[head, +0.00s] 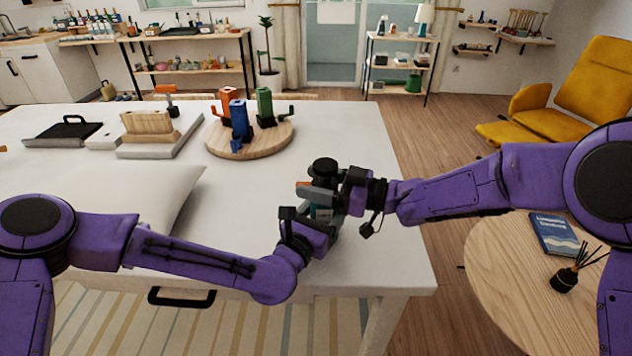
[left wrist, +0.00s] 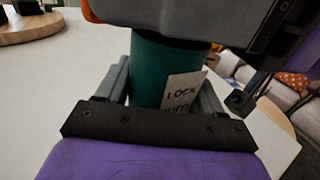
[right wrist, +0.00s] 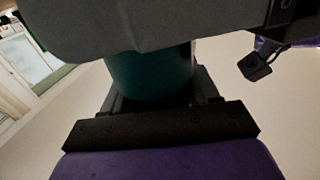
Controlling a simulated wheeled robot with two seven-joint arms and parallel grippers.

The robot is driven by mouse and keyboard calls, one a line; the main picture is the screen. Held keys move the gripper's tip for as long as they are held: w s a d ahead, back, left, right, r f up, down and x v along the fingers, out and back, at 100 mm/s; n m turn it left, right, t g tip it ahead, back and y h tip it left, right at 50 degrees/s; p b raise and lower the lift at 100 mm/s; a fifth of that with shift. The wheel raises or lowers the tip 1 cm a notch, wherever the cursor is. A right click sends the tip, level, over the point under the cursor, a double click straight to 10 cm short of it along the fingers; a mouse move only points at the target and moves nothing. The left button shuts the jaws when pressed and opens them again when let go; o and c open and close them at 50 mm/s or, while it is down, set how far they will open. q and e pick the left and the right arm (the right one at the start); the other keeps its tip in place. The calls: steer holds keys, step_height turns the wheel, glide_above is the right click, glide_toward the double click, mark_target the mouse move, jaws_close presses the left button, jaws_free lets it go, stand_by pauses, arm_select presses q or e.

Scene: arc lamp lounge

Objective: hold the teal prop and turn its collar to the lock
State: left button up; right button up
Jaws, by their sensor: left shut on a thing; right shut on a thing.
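The teal prop (head: 321,213) stands upright near the right end of the white table, with a dark top (head: 325,167). My left gripper (head: 320,229) is shut on the lower body. My right gripper (head: 322,195) is shut on the prop higher up, just below the dark top. The teal surface also shows in the right wrist view (right wrist: 150,75). My fingers hide most of the collar, so its turn position cannot be told.
A round wooden board (head: 250,145) with orange, blue and green pieces stands behind to the left. A grey base with a wooden block (head: 148,124) and a pale cushion (head: 150,190) lie further left. A round side table (head: 490,262) stands at right.

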steer(key=shift+t, duration=0.3)
steer(key=m+t+h, duration=0.1)
steer(key=m+t, duration=0.1)
steer(key=t, duration=0.1)
steer(key=m+t+h, duration=0.1)
steer(key=shift+w+d+r+m+t+h, duration=0.1)
steer(key=shift+w+m+t+h, duration=0.2)
steer(key=shift+m+t, duration=0.1)
steer(key=shift+w+d+m+t+h, duration=0.15)
steer(key=shift+m+t+h, duration=1.55)
steer(key=shift+t+h, duration=0.2)
steer(key=o, duration=1)
steer(key=v, duration=1.2)
steer(key=shift+d, duration=0.1)
